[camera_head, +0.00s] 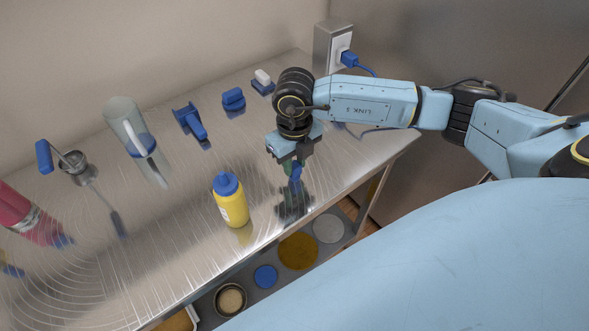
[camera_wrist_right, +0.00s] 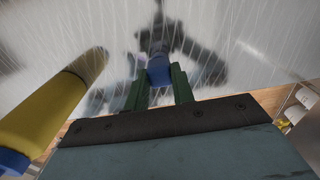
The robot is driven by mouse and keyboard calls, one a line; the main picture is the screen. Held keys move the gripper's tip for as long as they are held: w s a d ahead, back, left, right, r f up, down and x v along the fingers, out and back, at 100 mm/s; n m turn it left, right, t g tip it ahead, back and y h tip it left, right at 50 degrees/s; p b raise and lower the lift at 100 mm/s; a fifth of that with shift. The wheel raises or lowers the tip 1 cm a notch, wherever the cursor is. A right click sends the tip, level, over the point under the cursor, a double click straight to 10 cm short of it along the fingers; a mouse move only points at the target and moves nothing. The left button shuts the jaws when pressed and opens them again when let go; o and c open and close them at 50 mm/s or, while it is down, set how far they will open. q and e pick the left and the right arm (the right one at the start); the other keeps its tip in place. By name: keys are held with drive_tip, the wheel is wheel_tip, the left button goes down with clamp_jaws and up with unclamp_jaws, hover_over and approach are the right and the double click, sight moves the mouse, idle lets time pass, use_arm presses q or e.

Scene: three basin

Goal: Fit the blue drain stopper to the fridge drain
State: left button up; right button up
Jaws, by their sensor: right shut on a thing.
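My right gripper (camera_head: 293,172) points down over the right part of the steel table, near its front edge. Its green fingers are shut on a small blue piece, seen between the fingertips in the wrist view (camera_wrist_right: 158,70). The piece looks like the blue drain stopper, but it is mostly hidden by the fingers in the head view. It is held close above the shiny tabletop, which mirrors the gripper; I cannot tell whether it touches. I cannot make out a fridge drain in either view. My left gripper is not in view.
A yellow bottle (camera_head: 232,205) with a blue cap stands just left of my right gripper. A wall socket box (camera_head: 331,45) with a blue plug is behind. Round lids lie on a lower shelf.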

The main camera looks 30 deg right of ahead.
sight(294, 165)
drive_tip(key=shift+r, duration=0.1)
clamp_jaws()
drive_tip(key=shift+r+p, duration=1.25)
drive_tip(key=shift+r, duration=0.45)
